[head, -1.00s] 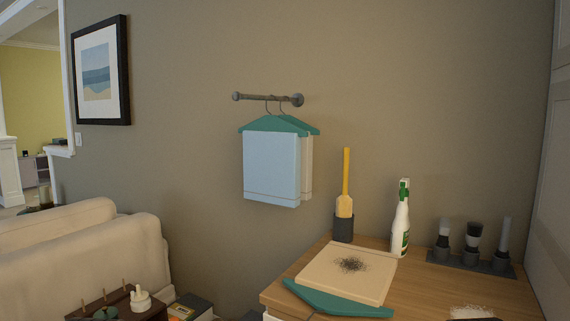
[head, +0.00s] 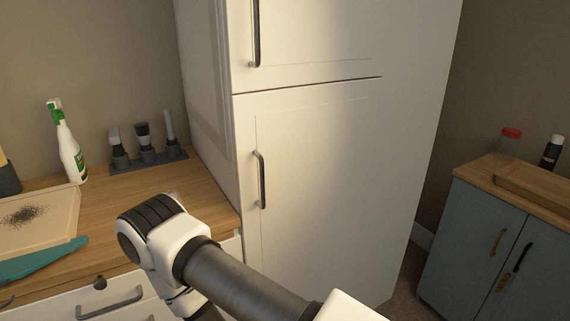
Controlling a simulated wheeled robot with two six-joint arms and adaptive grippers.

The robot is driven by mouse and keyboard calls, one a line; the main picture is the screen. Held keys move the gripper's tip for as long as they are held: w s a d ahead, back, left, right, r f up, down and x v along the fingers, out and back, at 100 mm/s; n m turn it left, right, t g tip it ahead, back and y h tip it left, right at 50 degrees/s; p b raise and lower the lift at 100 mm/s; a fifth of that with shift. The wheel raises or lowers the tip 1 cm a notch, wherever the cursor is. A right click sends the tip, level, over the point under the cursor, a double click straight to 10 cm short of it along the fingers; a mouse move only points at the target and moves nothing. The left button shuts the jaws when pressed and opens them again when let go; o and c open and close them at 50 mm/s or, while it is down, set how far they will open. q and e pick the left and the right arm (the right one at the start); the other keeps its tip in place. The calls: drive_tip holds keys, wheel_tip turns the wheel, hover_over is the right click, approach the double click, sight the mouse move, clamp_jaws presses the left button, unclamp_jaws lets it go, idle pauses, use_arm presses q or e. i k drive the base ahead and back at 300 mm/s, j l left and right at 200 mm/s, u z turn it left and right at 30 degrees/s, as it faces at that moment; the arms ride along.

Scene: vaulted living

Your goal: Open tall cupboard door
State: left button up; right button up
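A tall white cupboard (head: 335,190) stands in the middle of the head view. Its lower door (head: 320,220) is shut, with a vertical dark metal bar handle (head: 262,180) near its left edge. Its upper door (head: 320,35) is also shut, with a similar handle (head: 256,32) on the left, cut off by the top of the picture. One of my arms crosses the lower part of the view in front of the counter and the cupboard's lower part, clear of the handle in the picture. Neither gripper's fingers show.
On the left, a wooden counter (head: 190,185) holds a spray bottle (head: 68,150), a brush stand (head: 150,162) and a board (head: 50,222). Drawers with handles are below. On the right stands a low teal cabinet (head: 470,245) with a tray (head: 540,182). Some floor (head: 405,285) shows between.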

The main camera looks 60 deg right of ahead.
sight(304, 154)
drive_tip(key=z, duration=2.05)
